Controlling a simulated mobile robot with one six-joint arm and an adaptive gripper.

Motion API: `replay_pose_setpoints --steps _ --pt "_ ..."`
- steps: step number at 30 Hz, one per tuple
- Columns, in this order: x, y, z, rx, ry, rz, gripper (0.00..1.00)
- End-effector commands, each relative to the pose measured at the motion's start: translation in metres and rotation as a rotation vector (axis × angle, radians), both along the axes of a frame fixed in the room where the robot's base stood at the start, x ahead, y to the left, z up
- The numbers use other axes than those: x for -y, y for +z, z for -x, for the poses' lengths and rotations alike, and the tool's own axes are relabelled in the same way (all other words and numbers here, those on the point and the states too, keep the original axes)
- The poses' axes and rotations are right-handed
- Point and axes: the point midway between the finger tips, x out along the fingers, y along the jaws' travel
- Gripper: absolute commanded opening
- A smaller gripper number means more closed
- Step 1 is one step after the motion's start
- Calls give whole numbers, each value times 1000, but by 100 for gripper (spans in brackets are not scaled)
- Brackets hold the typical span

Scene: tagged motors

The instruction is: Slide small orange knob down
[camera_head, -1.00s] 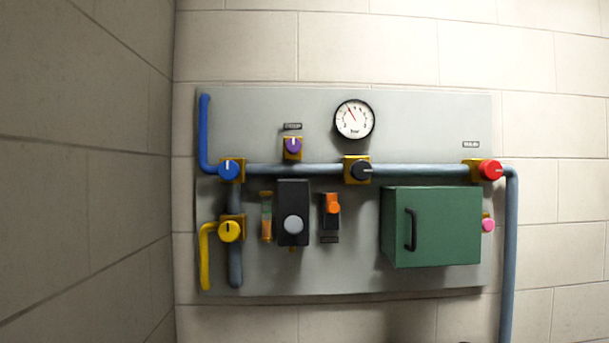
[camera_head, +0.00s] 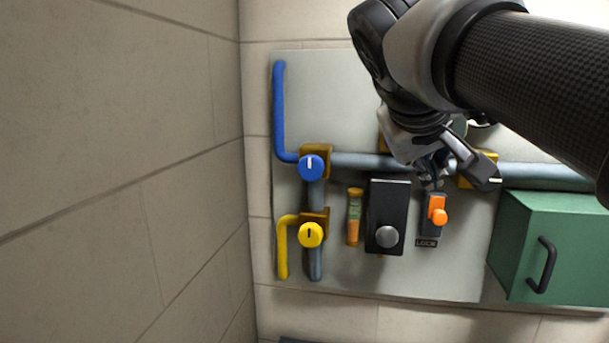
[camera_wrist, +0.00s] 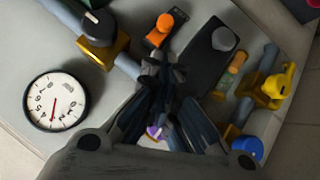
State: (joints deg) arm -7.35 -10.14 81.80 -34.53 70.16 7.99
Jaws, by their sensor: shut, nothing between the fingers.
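The small orange knob (camera_head: 439,216) sticks out from a narrow slider with an orange strip above it and a dark housing, over a "LOCK" label (camera_head: 427,243). In the wrist view the knob (camera_wrist: 165,22) shows near the top, with the picture turned over. My gripper (camera_head: 431,180) is shut and empty, just above the slider's top end in the head view. In the wrist view its fingertips (camera_wrist: 158,64) point toward the slider and appear apart from the knob. Whether they touch the housing I cannot tell.
A black box with a grey knob (camera_head: 387,236) stands close left of the slider. The green box (camera_head: 550,245) with a black handle juts out at the right. A blue-grey pipe (camera_head: 362,160) crosses above. The gauge (camera_wrist: 55,101) and purple knob (camera_wrist: 154,132) show in the wrist view.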

Motion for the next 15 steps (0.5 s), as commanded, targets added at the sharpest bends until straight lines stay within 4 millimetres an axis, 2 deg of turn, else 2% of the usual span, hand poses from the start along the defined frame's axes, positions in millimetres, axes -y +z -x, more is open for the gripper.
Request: replay_pose_setpoints --steps 8,15 --pt "1 -3 -1 -2 0 -1 0" --pt "17 -25 -22 -6 -3 -2 0"
